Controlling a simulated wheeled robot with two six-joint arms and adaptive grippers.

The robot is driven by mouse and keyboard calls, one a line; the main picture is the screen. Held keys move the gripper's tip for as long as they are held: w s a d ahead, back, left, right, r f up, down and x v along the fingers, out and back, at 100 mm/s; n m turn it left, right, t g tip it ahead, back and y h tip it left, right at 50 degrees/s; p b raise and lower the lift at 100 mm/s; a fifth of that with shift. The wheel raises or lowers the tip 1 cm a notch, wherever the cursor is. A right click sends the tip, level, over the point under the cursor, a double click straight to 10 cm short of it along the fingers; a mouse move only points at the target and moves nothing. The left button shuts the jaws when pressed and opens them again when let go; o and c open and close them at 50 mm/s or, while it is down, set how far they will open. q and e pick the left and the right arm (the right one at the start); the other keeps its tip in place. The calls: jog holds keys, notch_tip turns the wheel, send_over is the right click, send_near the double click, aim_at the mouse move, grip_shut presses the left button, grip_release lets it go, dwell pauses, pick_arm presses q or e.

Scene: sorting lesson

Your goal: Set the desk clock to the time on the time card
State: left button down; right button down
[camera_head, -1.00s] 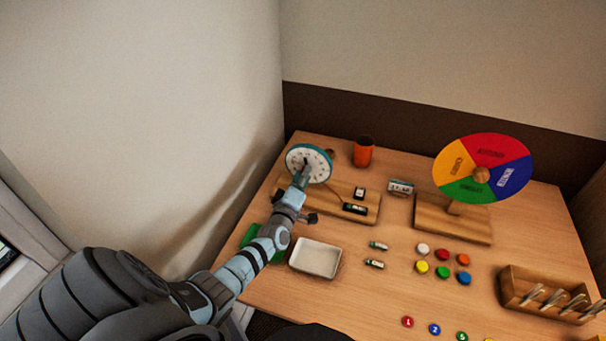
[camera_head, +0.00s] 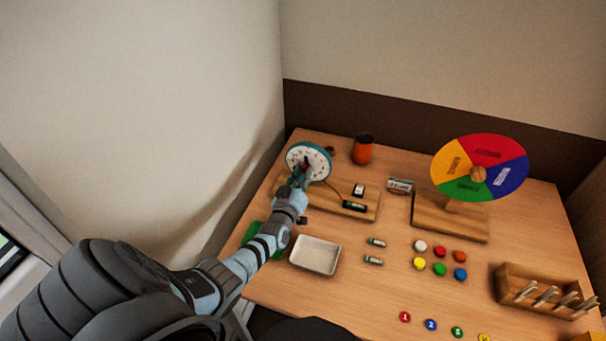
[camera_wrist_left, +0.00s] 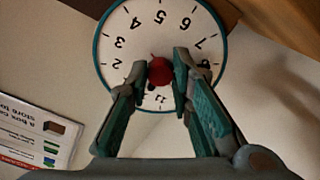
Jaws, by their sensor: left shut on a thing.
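The desk clock (camera_head: 308,150) has a white round face with a teal rim and stands on a wooden base at the back left of the table. The left wrist view shows its face (camera_wrist_left: 125,35) and numbers upside down. My left gripper (camera_wrist_left: 166,82) is in front of the face, its fingers shut on a red knob (camera_wrist_left: 158,68) near the middle. The fingers hide part of the hands, so I cannot read the set time. My right gripper is out of view.
A battery (camera_head: 355,206) lies on the clock's base, and two more lie on the table. An orange cup (camera_head: 362,150), a white tray (camera_head: 315,255), a coloured wheel (camera_head: 495,150), several round counters (camera_head: 440,269) and a wooden rack (camera_head: 510,285) stand around. A wall rises close on the left.

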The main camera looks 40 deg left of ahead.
pick_arm(q)
jog(key=shift+f, duration=0.1)
dwell(0.3)
jog(key=c, duration=1.4)
grip_release()
jog(key=shift+c, duration=0.2)
jog(key=v, duration=1.2)
